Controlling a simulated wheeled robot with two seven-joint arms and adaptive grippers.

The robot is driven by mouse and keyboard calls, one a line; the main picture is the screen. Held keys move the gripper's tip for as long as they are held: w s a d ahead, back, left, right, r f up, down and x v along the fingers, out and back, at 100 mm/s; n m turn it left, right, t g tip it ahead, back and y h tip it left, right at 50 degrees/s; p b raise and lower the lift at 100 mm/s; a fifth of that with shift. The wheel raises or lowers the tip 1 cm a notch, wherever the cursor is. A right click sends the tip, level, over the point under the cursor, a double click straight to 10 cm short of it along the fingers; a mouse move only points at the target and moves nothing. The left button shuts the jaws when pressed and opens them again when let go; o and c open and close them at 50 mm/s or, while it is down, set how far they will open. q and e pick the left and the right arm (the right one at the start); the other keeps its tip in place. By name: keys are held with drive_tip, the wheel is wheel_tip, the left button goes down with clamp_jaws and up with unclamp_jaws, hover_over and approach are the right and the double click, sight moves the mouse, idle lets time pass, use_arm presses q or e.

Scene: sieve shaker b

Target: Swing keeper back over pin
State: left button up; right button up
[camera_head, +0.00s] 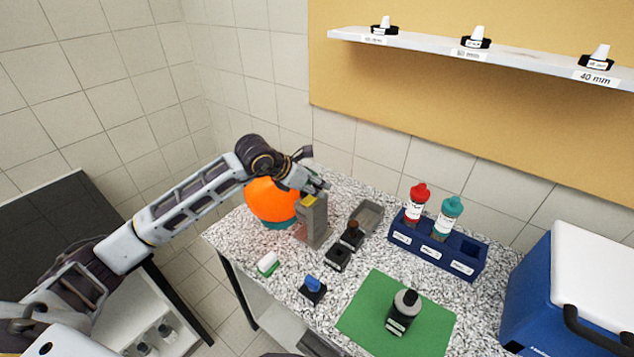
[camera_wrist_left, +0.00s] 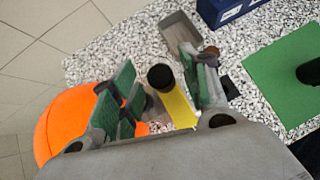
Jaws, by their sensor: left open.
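A grey upright block (camera_head: 313,224) stands on the speckled counter beside an orange rounded body (camera_head: 270,203). A yellow piece (camera_head: 309,200), likely the keeper, shows at the block's top. In the left wrist view it is a yellow bar (camera_wrist_left: 178,108) with a black round knob (camera_wrist_left: 160,77) at one end. My left gripper (camera_head: 318,186) is over the block's top. Its green-padded fingers (camera_wrist_left: 163,88) are spread apart on either side of the knob and bar. I cannot make out the pin. My right gripper is not in view.
A grey tray (camera_head: 367,215), small black stands (camera_head: 337,258) and a blue rack with bottles (camera_head: 437,253) are to the right. A blue cooler (camera_head: 545,300) stands at far right. A shelf (camera_head: 430,50) hangs above.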

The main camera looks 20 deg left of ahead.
use_arm(q)
drive_tip(key=shift+w+d+f, duration=0.25)
drive_tip(key=shift+w+f, duration=0.1)
drive_tip(key=shift+f, duration=0.05)
